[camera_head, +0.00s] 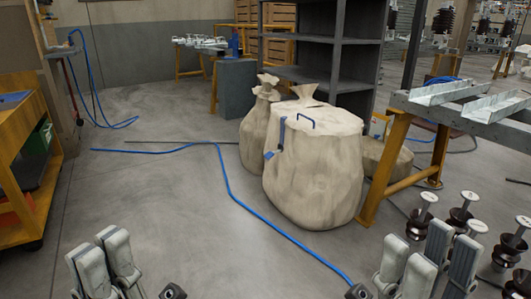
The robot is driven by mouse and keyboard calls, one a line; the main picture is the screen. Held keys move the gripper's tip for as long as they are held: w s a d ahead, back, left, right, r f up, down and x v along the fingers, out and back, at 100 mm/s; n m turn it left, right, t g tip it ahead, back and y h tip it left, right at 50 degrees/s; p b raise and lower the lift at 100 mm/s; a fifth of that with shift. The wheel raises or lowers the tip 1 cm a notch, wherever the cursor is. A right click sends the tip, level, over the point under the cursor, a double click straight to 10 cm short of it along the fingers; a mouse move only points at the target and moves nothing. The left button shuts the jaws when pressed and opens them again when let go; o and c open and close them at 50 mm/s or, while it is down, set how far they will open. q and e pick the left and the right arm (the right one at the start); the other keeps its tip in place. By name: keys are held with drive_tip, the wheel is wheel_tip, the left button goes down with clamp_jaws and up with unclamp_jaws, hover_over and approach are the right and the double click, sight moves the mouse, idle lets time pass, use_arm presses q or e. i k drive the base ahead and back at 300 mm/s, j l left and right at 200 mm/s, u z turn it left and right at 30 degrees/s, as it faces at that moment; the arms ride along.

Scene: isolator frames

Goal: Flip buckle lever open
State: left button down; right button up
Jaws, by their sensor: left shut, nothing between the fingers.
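No buckle lever shows clearly. On the large tan sack (318,178) in the middle there is a thin upright blue bar (282,132), a small blue piece (269,155) at its lower end and a curved blue handle (300,120). They are too small to tell whether one is a lever. My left gripper (104,265) is at the bottom left, shut and empty, well apart from the sack. My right gripper (428,262) is at the bottom right, cut off by the frame edge. I cannot tell whether its fingers are open. Neither gripper touches the sack.
A blue hose (229,188) runs across the floor to the bottom. A table with metal channels (446,94) on yellow legs stands right, a dark shelf (340,55) behind the sacks, an orange cart (24,145) left. Several insulators (459,217) stand bottom right. The left-centre floor is mostly clear.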

sight(269, 155)
drive_tip(key=i+j, duration=0.1)
drive_tip(key=i, duration=0.55)
drive_tip(key=i+z, duration=0.1)
drive_tip(key=i, duration=0.55)
drive_tip(key=i+j, duration=0.2)
drive_tip(key=i, duration=0.4)
drive_tip(key=i+j+z, duration=0.1)
drive_tip(key=i, duration=0.55)
